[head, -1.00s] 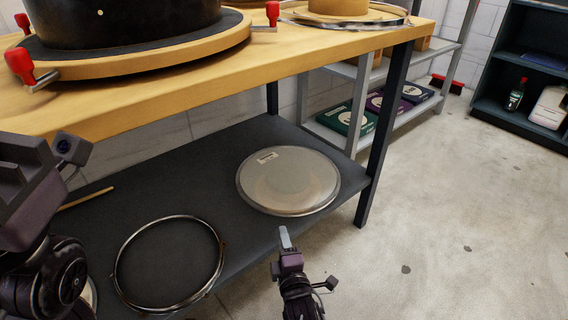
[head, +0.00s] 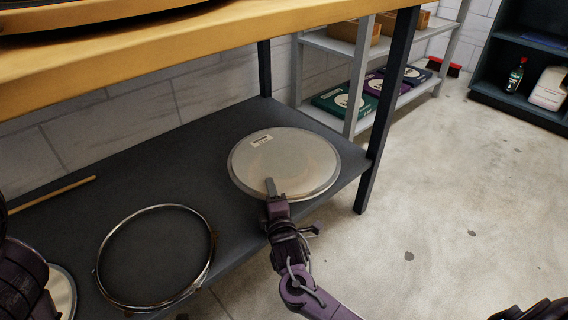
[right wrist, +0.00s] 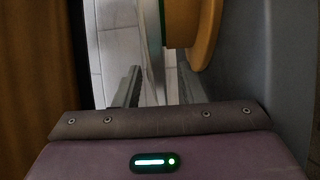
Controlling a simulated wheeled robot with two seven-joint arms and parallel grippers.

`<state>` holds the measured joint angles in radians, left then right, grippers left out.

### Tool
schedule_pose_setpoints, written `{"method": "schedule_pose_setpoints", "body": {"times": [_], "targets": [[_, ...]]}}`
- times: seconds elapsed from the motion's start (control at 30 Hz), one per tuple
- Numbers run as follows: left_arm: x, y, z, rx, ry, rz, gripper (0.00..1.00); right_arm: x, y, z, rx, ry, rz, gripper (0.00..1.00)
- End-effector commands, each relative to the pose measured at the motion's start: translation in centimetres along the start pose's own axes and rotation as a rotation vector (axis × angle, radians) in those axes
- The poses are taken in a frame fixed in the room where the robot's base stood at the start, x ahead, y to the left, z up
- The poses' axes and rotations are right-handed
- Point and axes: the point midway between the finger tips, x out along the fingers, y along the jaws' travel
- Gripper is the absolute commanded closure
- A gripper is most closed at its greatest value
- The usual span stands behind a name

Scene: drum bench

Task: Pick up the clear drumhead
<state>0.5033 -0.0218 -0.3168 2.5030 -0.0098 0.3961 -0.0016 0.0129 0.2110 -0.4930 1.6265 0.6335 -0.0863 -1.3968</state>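The clear drumhead (head: 300,160), a translucent disc with a grey rim and a small label, lies on the dark lower shelf of the bench in the head view. My right gripper (head: 270,186) is at its near rim, and a fingertip overlaps the disc's front edge. In the right wrist view the two fingers (right wrist: 158,90) stand apart, with a thin pale strip between them that looks like an edge; I cannot tell whether they touch it. My left gripper's fingers do not show; only part of my left arm is at the lower left.
A metal hoop (head: 155,257) lies left of the drumhead on the shelf (head: 190,175), with a wooden stick (head: 55,193) behind it. The bench top (head: 200,50) overhangs the shelf. A dark bench leg (head: 385,120) stands right of the drumhead. Open floor lies to the right.

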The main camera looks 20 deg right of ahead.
Motion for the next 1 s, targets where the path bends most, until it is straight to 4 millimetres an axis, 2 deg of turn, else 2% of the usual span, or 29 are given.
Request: {"method": "schedule_pose_setpoints", "body": {"times": [0.2, 0.47, 0.5, 1.0], "targets": [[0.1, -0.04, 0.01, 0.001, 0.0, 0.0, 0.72, 0.03, 0.05, 0.01, 0.0, 0.0, -0.001, 0.65], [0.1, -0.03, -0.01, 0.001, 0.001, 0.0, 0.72, 0.02, 0.04, 0.03, 0.0, 0.0, -0.001, 0.99], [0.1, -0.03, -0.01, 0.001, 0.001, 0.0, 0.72, 0.02, 0.03, 0.03, 0.0, -0.001, -0.001, 1.0], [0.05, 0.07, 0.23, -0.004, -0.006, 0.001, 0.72, 0.06, 0.21, 0.09, 0.0, -0.001, -0.002, 1.0]]}}
